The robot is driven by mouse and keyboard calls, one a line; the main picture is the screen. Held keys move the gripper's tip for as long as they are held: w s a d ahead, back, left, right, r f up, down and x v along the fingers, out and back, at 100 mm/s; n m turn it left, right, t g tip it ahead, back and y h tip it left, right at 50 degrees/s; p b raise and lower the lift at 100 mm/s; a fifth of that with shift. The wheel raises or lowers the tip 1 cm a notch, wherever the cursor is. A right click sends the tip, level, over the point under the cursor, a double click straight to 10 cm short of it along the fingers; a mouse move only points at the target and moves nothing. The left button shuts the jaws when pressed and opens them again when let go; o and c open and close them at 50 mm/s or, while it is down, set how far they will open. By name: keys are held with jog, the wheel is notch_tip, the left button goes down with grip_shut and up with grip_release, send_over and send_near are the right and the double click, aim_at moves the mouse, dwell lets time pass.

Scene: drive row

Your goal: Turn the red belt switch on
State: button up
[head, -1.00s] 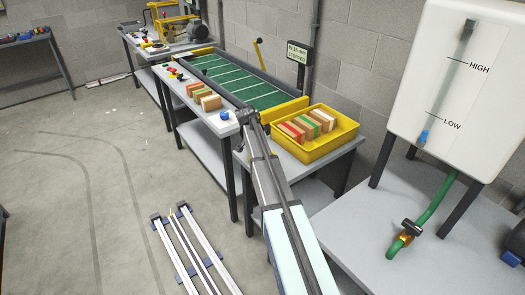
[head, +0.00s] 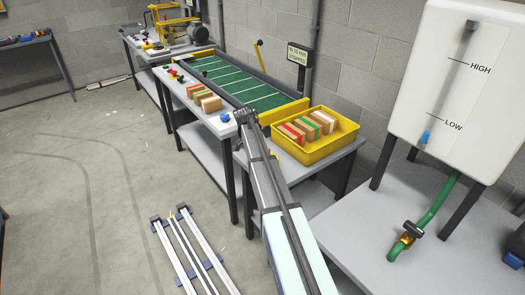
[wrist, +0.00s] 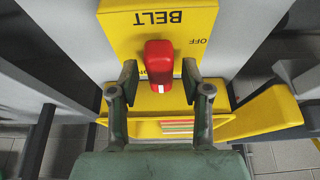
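The red belt switch (wrist: 159,57) is a rounded red knob with a white mark at its lower end. It sits on a yellow panel (wrist: 112,32) lettered BELT, upside down in the wrist view. OFF is printed right of the knob; another label is mostly hidden behind it. My gripper (wrist: 160,80) is open, with one finger on each side of the knob's lower part. Gaps show between both fingers and the knob; I cannot tell how far the tips are from the panel. In the head view the switch and gripper cannot be made out.
A green conveyor belt (head: 230,77) with a small display (head: 298,53) stands beyond my arm. A yellow bin (head: 346,128) of blocks is right of it. A white tank (head: 455,80) with a green hose stands at the right. Open floor lies at the left.

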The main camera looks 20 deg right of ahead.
jog(key=shift+r, duration=0.15)
jog(key=v, duration=1.1)
jog(key=shift+a+r, duration=0.25)
jog(key=shift+r, duration=0.1)
jog(key=s+a+f+n+g+y, duration=0.1)
jog(key=s+a+f+n, duration=0.3)
jog(key=s+f, duration=0.55)
jog(key=s+a+f+n+y, duration=0.1)
jog(key=s+a+f+n, duration=0.4)
jog(key=f, duration=0.7)
jog(key=s+a+f+n+g+y, duration=0.1)
jog(key=s+a+f+n, duration=0.25)
jog(key=s+f, duration=0.6)
jog(key=s+a+f+n+g, duration=0.1)
jog(key=s+f, duration=0.4)
jog(key=s, duration=0.7)
jog(key=s+a+f+n+g+y, duration=0.1)
jog(key=s+f, duration=0.5)
jog(key=s, duration=0.7)
jog(key=s+a+f+n+g, duration=0.1)
jog(key=s+a+f+g, duration=0.2)
jog(key=s, duration=0.9)
notch_tip(320, 180, down, 2)
jog(key=shift+s+a+f+g, duration=0.25)
jog(key=shift+s+a+g, duration=0.05)
jog(key=shift+a, duration=0.6)
